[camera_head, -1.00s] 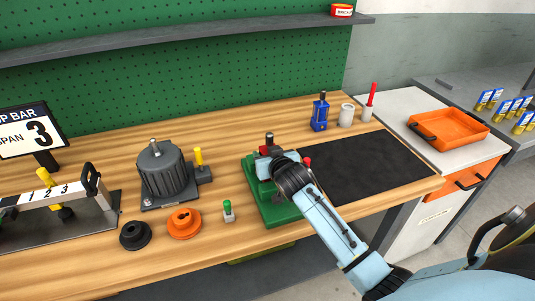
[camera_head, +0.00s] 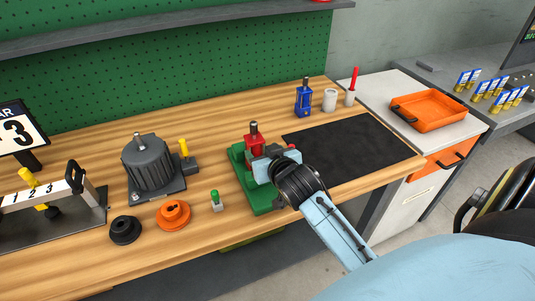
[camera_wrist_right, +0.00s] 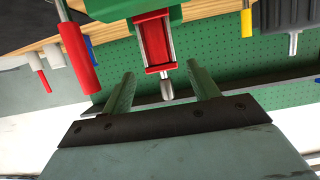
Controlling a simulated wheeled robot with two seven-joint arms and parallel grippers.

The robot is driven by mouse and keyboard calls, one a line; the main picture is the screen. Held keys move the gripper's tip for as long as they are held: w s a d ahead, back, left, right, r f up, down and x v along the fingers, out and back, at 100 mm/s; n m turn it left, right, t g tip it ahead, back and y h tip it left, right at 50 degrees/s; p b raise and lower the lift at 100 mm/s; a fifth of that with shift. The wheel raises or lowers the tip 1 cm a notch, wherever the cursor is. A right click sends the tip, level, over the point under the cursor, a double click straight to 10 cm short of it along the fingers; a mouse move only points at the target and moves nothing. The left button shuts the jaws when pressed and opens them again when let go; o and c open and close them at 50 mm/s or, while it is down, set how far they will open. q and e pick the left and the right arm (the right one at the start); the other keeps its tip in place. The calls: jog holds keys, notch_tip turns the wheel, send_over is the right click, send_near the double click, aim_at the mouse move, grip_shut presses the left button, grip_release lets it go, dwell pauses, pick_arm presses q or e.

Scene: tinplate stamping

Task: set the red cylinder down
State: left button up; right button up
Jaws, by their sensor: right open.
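In the right wrist view a red cylinder (camera_wrist_right: 78,57) sits on a thin metal rod at the left, outside and apart from my fingers. A red block (camera_head: 255,143) with a metal pin on top stands on a green base (camera_head: 262,198) in the head view. The red block also shows in the wrist view (camera_wrist_right: 154,42), beyond my fingertips. My right gripper (camera_head: 263,166) is beside the block, on its near side; the wrist view shows its two green fingers (camera_wrist_right: 160,84) apart, with nothing held between them. My arm hides part of the base. My left gripper is out of view.
A grey motor (camera_head: 150,165), a black knob (camera_head: 125,230), an orange disc (camera_head: 173,214) and a green-topped button (camera_head: 216,201) stand left of the base. A black mat (camera_head: 350,145) lies bare at right. A blue bottle (camera_head: 303,100) and white cups (camera_head: 330,100) stand behind it.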

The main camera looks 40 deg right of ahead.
jog(key=v, duration=0.2)
jog(key=shift+s+a+r, duration=0.1)
jog(key=shift+s, duration=0.25)
dwell(0.8)
